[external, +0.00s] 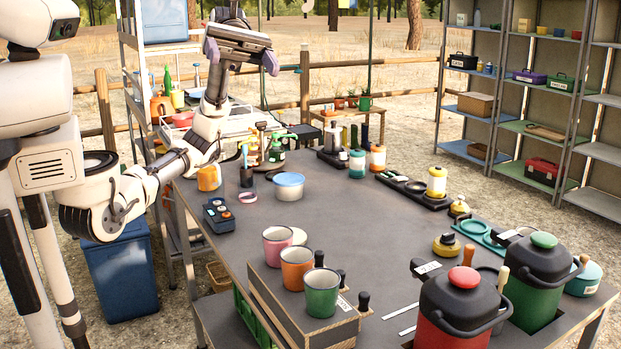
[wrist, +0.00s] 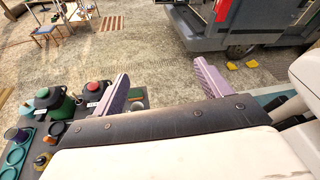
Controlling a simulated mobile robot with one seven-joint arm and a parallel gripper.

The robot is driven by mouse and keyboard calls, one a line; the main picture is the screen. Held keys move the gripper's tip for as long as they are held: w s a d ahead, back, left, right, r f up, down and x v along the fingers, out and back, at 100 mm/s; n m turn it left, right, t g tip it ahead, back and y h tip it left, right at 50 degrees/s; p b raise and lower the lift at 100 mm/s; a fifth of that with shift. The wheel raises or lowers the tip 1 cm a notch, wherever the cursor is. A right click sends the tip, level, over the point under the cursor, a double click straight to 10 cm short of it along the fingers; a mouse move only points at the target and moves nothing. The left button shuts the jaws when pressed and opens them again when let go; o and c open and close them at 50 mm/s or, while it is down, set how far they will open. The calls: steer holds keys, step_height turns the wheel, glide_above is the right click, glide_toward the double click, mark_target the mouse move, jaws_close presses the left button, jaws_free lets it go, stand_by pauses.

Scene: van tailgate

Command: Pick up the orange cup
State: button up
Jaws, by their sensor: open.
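The orange cup (external: 297,268) stands upright in a wooden rack (external: 300,325) at the near edge of the grey table, in the external view. My gripper (external: 241,56) is raised high above the table's far left side, well away from the cups. Its two purple fingers stand wide apart with nothing between them, as the wrist view (wrist: 160,75) also shows. I cannot make out the orange cup in the wrist view.
A smaller orange container (external: 208,178) and a blue-lidded tub (external: 289,187) stand on the table's left part. Red (external: 455,315) and green (external: 537,277) lidded pots stand at the near right. The table's middle is mostly clear. Black-handled items stand beside the rack.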

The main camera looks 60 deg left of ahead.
steer(key=w+d+f+n+t+y, duration=0.1)
steer(key=d+f+y, duration=0.3)
steer(key=f, duration=0.2)
steer(key=w+d+f+t+y, duration=0.1)
steer(key=d+f+y, duration=0.2)
steer(key=f, duration=0.4)
steer(key=n+t+y, duration=0.2)
steer(key=y, duration=0.4)
glide_toward(298, 266)
steer(key=w+a+r, duration=0.1)
steer(key=a, duration=0.2)
steer(key=f, duration=0.2)
steer(key=d+f, duration=0.1)
steer(key=f, duration=0.4)
steer(key=shift+w+d+f, duration=0.2)
steer(key=shift+w+d, duration=0.1)
steer(key=shift+w, duration=0.05)
steer(key=shift+w+d+f+p, duration=0.15)
steer(key=shift+f+p, duration=0.35)
steer(key=shift+f, duration=0.9)
steer(key=shift+s+d+f+p, duration=0.15)
steer(key=shift+f+p, duration=0.35)
steer(key=shift+f, duration=0.9)
steer(key=shift+w, duration=0.1)
steer(key=c, duration=1.1)
steer(key=shift+o, duration=0.2)
steer(key=shift+r, duration=0.15)
